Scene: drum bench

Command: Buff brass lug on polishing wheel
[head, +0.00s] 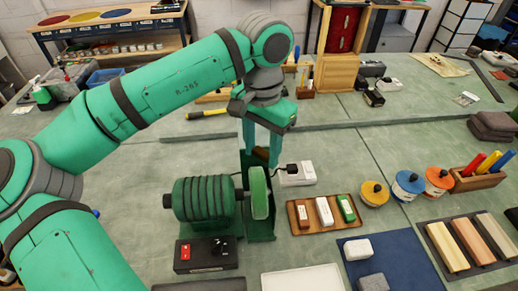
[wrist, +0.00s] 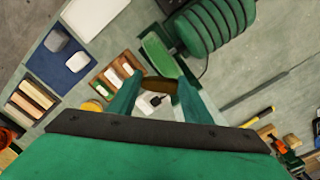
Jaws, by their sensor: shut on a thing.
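My gripper (head: 262,152) reaches down over the bench, just behind the polishing wheel (head: 259,195). The wheel has a green face and sits at the right end of a ribbed green motor (head: 204,199). The wheel also shows in the wrist view (wrist: 158,54), just beyond the fingertips. I cannot tell whether the lug touches it.
A switch box (head: 222,253) with a red button stands in front of the motor. Right of the wheel are a wooden tray (head: 297,229) of compound bars, several round tins (head: 408,184) and a blue mat (head: 398,246). A white power block (head: 305,176) lies close behind the wheel.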

